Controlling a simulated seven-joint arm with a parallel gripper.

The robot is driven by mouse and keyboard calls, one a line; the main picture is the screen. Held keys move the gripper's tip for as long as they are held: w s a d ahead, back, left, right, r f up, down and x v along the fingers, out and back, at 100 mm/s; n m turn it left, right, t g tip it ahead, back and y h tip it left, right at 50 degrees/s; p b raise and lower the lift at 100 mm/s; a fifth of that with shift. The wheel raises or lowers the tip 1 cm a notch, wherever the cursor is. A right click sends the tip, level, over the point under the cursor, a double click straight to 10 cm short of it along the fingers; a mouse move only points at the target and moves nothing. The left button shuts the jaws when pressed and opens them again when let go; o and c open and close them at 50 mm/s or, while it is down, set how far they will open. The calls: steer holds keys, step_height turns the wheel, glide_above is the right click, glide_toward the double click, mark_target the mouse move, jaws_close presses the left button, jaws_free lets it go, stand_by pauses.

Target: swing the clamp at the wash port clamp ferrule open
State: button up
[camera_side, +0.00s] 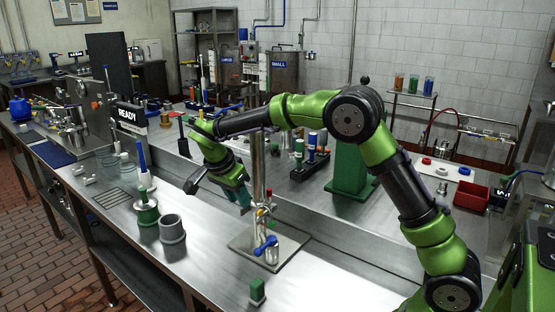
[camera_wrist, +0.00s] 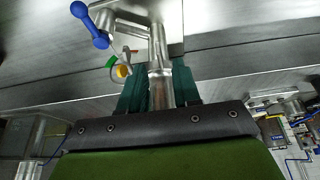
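A steel post assembly (camera_side: 258,165) stands upright on a square plate (camera_side: 240,243); the post also shows in the wrist view (camera_wrist: 160,85). A blue-handled valve (camera_side: 266,246) is low on it, its blue lever (camera_wrist: 90,25) at the wrist view's upper left. A small fitting with yellow, green and red parts (camera_wrist: 121,70) sits beside the post. I cannot tell for certain which part is the ferrule clamp. My gripper (camera_side: 243,197) is beside the post. In the wrist view its dark green fingers (camera_wrist: 160,88) are apart, one each side of the post; contact is not clear.
A green spool (camera_side: 147,215) and a grey cup (camera_side: 172,229) stand on the bench to the left. A small green block (camera_side: 258,291) is at the front. A green stand (camera_side: 350,160) and a red bin (camera_side: 471,195) are to the right.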

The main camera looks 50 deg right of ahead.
steer(key=shift+x, duration=1.85)
jaws_close()
